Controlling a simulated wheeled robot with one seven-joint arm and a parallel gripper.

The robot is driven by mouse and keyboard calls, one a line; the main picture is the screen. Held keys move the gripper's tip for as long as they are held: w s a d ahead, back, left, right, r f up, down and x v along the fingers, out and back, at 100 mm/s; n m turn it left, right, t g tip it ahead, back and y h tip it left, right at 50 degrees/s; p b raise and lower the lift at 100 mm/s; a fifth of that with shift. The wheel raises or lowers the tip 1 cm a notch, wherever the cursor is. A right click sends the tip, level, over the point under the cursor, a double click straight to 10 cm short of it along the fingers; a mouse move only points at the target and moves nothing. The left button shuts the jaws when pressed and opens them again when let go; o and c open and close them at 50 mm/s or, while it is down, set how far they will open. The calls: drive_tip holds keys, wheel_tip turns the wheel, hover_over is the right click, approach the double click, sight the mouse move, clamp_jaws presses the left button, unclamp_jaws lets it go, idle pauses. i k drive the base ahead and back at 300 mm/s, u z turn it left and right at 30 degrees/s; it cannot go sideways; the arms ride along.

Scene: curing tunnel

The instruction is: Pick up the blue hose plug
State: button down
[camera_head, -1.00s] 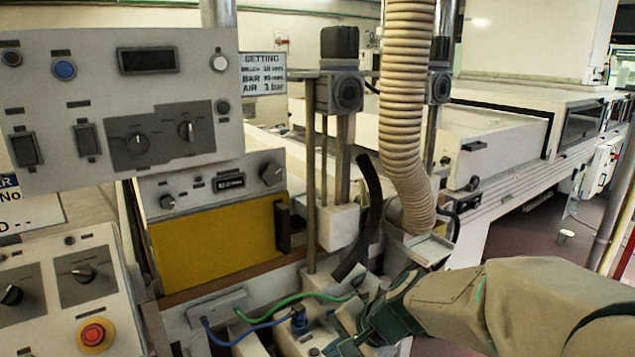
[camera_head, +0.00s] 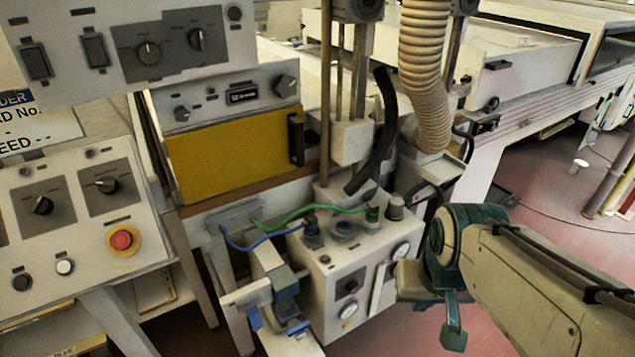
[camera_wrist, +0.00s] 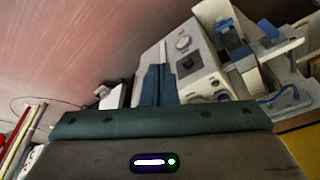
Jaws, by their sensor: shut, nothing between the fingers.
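The blue hose plug (camera_head: 312,235) stands upright on top of a grey-white control box (camera_head: 335,275), with a thin blue hose (camera_head: 262,243) running left from it. The blue hose also shows at the right of the wrist view (camera_wrist: 281,95), but I cannot make out the plug there. My gripper (camera_wrist: 158,70) is shut and empty, its dark blue fingers side by side in the wrist view, in front of the box. In the head view my arm's end is right of the box and lower than its top, apart from the plug; the fingertips are not clear there.
A green hose (camera_head: 290,212) ends in a green plug (camera_head: 371,214) right of the blue one. A black knob (camera_head: 395,206) and a gauge (camera_head: 400,251) are close by. A clamp with blue pads (camera_head: 285,283) stands in front. A ribbed duct (camera_head: 425,75) hangs behind.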

sight(311, 224)
drive_tip(key=u, duration=0.7)
drive_tip(key=i, duration=0.7)
drive_tip(key=u, duration=0.35)
